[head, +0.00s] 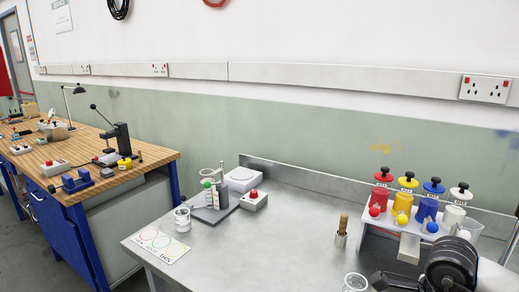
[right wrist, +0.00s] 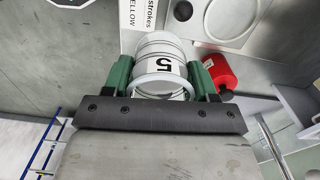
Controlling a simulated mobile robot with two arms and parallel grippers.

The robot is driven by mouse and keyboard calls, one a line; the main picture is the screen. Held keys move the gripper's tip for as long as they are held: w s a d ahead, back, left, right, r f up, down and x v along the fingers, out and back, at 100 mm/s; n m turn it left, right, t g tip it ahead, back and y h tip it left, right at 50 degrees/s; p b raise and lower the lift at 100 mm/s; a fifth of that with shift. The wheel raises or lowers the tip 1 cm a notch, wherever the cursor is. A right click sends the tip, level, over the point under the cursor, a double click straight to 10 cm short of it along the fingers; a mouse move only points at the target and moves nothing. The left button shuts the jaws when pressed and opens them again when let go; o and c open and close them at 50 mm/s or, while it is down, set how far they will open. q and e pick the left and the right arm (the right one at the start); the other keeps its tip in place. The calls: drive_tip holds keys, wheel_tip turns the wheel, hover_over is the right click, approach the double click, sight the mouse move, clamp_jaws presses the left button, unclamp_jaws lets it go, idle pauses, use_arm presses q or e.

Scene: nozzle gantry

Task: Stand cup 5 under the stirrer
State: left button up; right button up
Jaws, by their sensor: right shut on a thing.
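Cup 5 (right wrist: 160,62), a clear cup with a white label and a black 5, is between the green fingers of my right gripper (right wrist: 160,80), which is shut on it. In the head view a clear cup (head: 355,283) shows at the bottom edge, beside the dark end of my right arm; its number cannot be read there. The apparatus with a grey base and upright post (head: 222,178), seemingly the stirrer, stands at the left of the metal table. Another clear cup (head: 182,219) stands to its left. My left gripper is not in view.
A rack (head: 409,246) with red, yellow, blue and white pump bottles stands at the right. A wooden-handled tool (head: 342,229) stands mid-table. A red-button box (head: 254,201), white device (head: 243,179) and printed card (head: 158,243) are near the stirrer. The central metal table (head: 280,240) is clear.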

drive_tip(key=s+a+f+n, duration=0.2)
drive_tip(key=a+n, duration=0.3)
drive_tip(key=n, duration=0.6)
drive_tip(key=s+a+f+n, duration=0.2)
drive_tip(key=a+n, duration=0.4)
drive_tip(key=n, duration=0.6)
drive_tip(key=shift+n, duration=0.3)
